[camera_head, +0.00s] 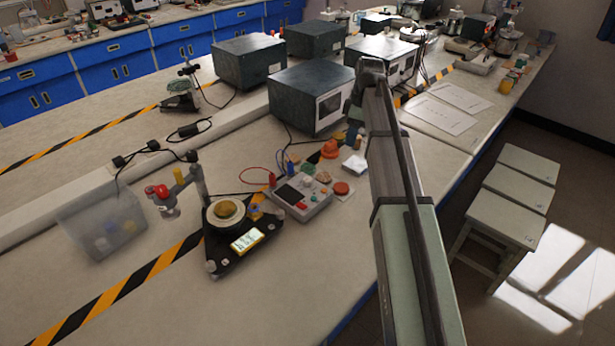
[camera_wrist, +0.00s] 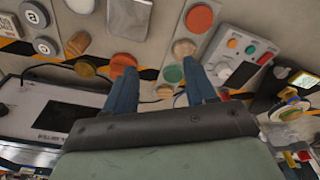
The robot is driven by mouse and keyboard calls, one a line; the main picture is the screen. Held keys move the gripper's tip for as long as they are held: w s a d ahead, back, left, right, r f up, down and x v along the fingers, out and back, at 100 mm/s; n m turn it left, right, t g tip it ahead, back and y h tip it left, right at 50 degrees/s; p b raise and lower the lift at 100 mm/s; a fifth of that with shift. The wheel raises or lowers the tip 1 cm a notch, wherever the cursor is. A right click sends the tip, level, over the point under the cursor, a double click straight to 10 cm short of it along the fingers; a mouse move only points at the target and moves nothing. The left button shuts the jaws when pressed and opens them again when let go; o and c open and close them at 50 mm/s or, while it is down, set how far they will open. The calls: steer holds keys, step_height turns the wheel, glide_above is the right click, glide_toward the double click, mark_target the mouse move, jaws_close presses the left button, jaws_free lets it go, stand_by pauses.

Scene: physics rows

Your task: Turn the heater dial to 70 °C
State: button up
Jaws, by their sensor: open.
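I cannot tell for sure which part is the heater dial. A black three-cornered base (camera_head: 233,262) carries a round tan-topped piece (camera_head: 229,209) and a yellow-framed display (camera_head: 247,240) too small to read. A pale control box (camera_head: 305,207) with a dark panel and coloured buttons stands just right of it. The box also shows in the wrist view (camera_wrist: 226,66), to the right of my fingers. My gripper (camera_wrist: 159,66) is open, its two blue fingers apart with nothing held. A green disc (camera_wrist: 173,74) shows between the fingertips; I cannot tell its distance from them.
A large orange disc (camera_wrist: 200,19) and small wooden knobs lie near my fingers. A clear bin (camera_head: 104,228) and a stand with a red-topped clamp (camera_head: 166,199) are at left. Dark box instruments (camera_head: 310,98) stand behind. Front bench is mostly clear.

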mark_target(308, 179)
steer(key=s+a+r+n+h, duration=0.1)
steer(key=s+a+r+n, duration=0.2)
steer(key=a, duration=0.4)
steer(key=s+a+n, duration=0.3)
steer(key=s+a, duration=0.2)
steer(key=a, duration=0.2)
steer(key=shift+g, duration=0.4)
step_height(308, 179, down, 14)
steer(key=shift+r, duration=0.25)
steer(key=shift+c, duration=0.4)
jaws_close()
